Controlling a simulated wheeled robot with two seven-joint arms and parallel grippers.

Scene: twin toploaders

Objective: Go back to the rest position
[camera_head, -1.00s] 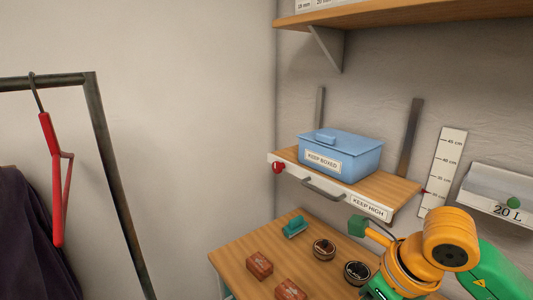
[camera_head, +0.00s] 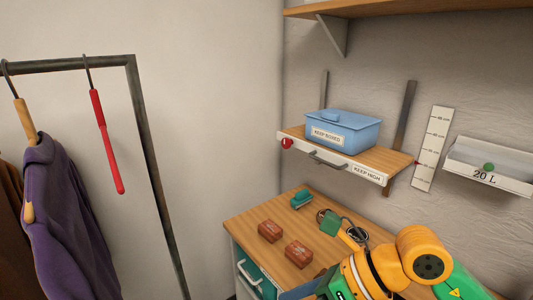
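My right arm comes in from the lower right, orange and green. A green-tipped part of what looks like my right gripper (camera_head: 332,225) shows over the wooden worktop (camera_head: 262,212), in front of the round tins. Its other finger is not clearly seen, so I cannot tell whether it is open or shut. I see nothing clearly held in it. My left arm and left gripper are not in view.
A blue "KEEP BOXED" box (camera_head: 345,130) stands on a wall shelf (camera_head: 371,159). Two reddish-brown blocks (camera_head: 270,231) and a teal item (camera_head: 301,199) lie on the worktop. A clothes rack (camera_head: 150,180) with a red hanger (camera_head: 106,145) and purple garment (camera_head: 68,225) stands left.

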